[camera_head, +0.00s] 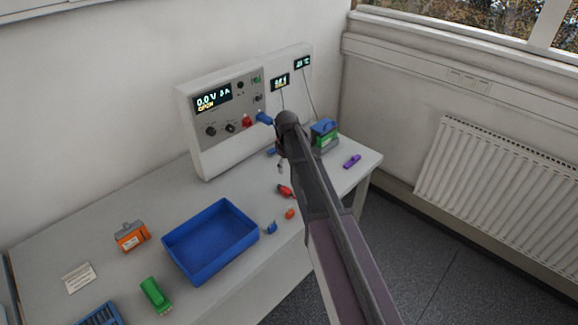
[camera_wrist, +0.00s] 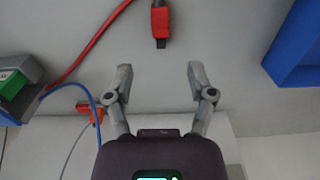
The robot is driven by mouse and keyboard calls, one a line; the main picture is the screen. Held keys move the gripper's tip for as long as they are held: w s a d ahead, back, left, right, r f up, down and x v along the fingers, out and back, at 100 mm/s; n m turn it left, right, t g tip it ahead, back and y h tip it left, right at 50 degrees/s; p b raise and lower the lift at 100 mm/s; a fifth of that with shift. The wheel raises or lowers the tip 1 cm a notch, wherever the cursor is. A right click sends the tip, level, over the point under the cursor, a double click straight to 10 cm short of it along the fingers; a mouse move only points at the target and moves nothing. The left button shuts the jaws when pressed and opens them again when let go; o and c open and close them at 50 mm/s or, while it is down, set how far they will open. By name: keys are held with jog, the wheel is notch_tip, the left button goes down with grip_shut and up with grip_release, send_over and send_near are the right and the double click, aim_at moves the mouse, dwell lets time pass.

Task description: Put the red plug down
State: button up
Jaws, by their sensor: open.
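A red plug (camera_wrist: 160,24) with a red cable lies on the pale tabletop at the top of the wrist view. What appears to be the same red plug (camera_head: 285,190) lies on the table beside my arm in the head view. My gripper (camera_wrist: 160,74) is open, with its two fingers spread and nothing between them. The plug is apart from the fingers, beyond the gap between the tips. In the head view my arm hides part of the table around the gripper.
The cycler (camera_head: 218,125) stands against the wall. A blue tray (camera_head: 183,239) is left of my arm. An orange battery (camera_head: 132,237), green battery (camera_head: 154,294) and purple piece (camera_head: 352,161) lie on the table (camera_head: 85,245). A blue-and-green unit (camera_head: 325,136) stands behind my arm.

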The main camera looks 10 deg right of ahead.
jog(key=shift+s, duration=0.1)
jog(key=s+d+m, duration=0.3)
jog(key=s+m, duration=0.4)
jog(key=s, duration=1.9)
jog(key=shift+s, duration=0.4)
